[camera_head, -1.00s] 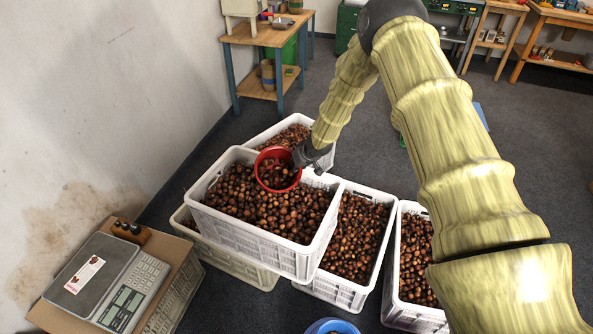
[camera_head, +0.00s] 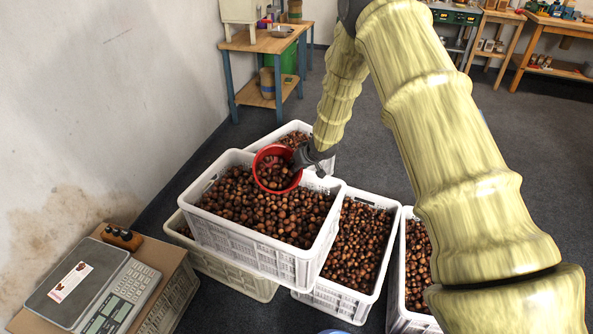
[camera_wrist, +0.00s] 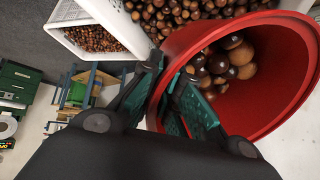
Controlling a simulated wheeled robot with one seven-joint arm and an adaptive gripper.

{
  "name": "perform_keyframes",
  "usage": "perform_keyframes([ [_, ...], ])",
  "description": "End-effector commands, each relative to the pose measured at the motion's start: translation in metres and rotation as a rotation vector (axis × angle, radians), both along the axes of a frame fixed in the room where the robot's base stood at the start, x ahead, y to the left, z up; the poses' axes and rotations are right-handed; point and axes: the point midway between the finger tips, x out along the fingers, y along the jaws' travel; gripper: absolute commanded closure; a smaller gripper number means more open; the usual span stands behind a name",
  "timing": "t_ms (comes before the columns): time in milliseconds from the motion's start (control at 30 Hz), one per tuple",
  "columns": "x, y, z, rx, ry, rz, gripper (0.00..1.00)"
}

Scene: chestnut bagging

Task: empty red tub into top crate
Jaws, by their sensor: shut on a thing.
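The red tub (camera_head: 261,180) is over the far part of the top crate (camera_head: 243,254), tilted with its opening toward my head camera. Chestnuts lie inside it. My gripper (camera_head: 303,157) is shut on the tub's rim at its right side. In the wrist view the fingers (camera_wrist: 178,98) clamp the wall of the red tub (camera_wrist: 262,112), and several chestnuts sit inside it. The top crate is white, stacked on other crates and filled with chestnuts. Whether the tub touches the chestnuts below is hard to tell.
More chestnut crates stand behind, below and to the right, including a right-hand crate (camera_head: 394,310). A scale (camera_head: 95,285) sits on a box at the lower left. A wall is on the left. A wooden workbench (camera_head: 262,42) stands behind. Open floor lies beyond the crates.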

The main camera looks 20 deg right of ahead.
Motion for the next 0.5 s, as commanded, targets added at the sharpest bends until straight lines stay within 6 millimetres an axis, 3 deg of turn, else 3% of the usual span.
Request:
perform_keyframes([
  [500,-0.0014,-0.0015,-0.0018,0.005,-0.076,-0.002,1.00],
])
